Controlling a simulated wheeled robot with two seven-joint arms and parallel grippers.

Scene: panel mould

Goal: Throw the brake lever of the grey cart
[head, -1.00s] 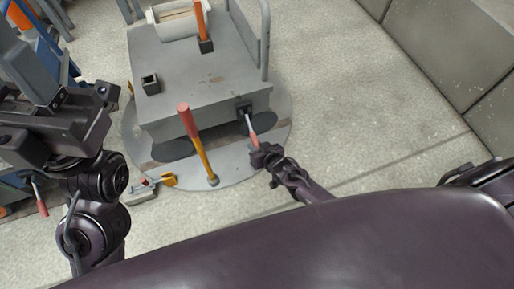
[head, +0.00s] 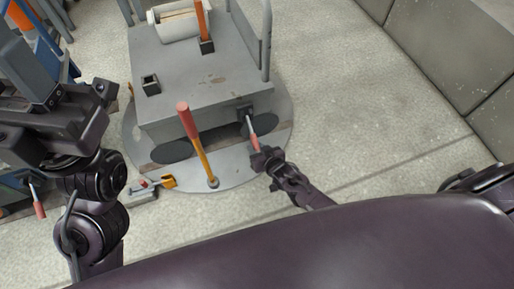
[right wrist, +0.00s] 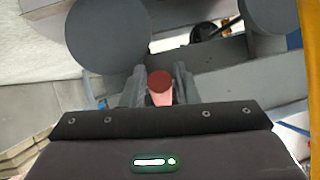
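The grey cart (head: 190,83) stands on a round grey plate at the top centre of the head view. Its brake lever (head: 253,134), a short bar with a red grip, hangs from a dark mount on the cart's front right. My right gripper (head: 262,158) is at the lower end of this grip. In the right wrist view the red grip (right wrist: 159,82) points at the camera between the two fingers (right wrist: 160,88), which sit close against both its sides. My left gripper (head: 88,112) is at the left, away from the cart; its fingers are not clear.
A taller orange lever with a red grip (head: 186,121) rises from the plate in front of the cart. A yellow clamp-like part (head: 166,182) lies at the plate's edge. Blue equipment stands at the left. Grey wall blocks (head: 440,45) bound the right; the floor between is clear.

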